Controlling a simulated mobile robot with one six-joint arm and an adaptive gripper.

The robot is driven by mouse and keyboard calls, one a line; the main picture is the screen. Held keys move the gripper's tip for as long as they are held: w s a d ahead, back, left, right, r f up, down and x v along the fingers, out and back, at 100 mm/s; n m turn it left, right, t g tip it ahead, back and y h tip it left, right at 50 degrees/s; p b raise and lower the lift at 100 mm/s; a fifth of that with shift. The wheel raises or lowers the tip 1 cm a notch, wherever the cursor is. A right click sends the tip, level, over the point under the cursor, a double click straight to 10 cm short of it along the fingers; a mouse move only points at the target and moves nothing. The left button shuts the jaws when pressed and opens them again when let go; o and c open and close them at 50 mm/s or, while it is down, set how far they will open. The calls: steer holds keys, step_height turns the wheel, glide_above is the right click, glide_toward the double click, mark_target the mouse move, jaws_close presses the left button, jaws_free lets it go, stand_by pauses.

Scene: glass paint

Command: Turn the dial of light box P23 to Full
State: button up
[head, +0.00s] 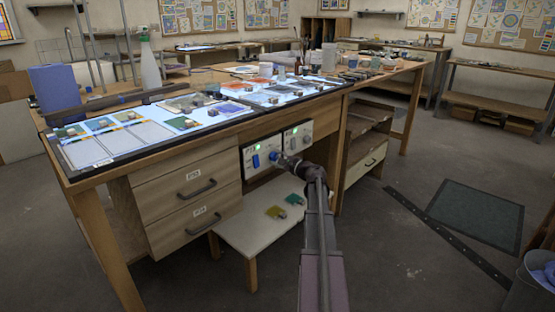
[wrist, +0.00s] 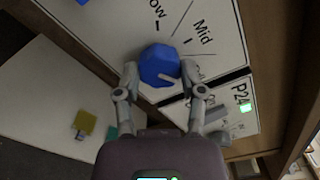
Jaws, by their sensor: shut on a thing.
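The blue dial (wrist: 158,62) sits on a white panel (wrist: 115,30), with "Low" and "Mid" printed around it and a third label partly hidden by my right finger. A pale mark on the dial points right and slightly down, towards that third label. My gripper (wrist: 160,74) is shut on the dial, one finger on each side. In the head view the light box P23 panel (head: 249,171) is the left of two under the bench, and my gripper (head: 285,160) reaches its dial (head: 275,156). Its own name is not readable.
The neighbouring panel marked P24 (wrist: 242,92) lies close to my right finger. A low white shelf (head: 245,232) with a yellow piece (head: 276,212) and a green piece (head: 294,199) is below. Drawers (head: 185,180) stand to the left. Open floor lies to the right.

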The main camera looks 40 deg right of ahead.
steer(key=shift+w, duration=0.1)
stand_by(0.3)
steer(key=o, duration=1.2)
steer(key=shift+c, duration=0.2)
steer(key=s+d, duration=0.1)
steer(key=s, duration=1.1)
steer(key=shift+d, duration=0.15)
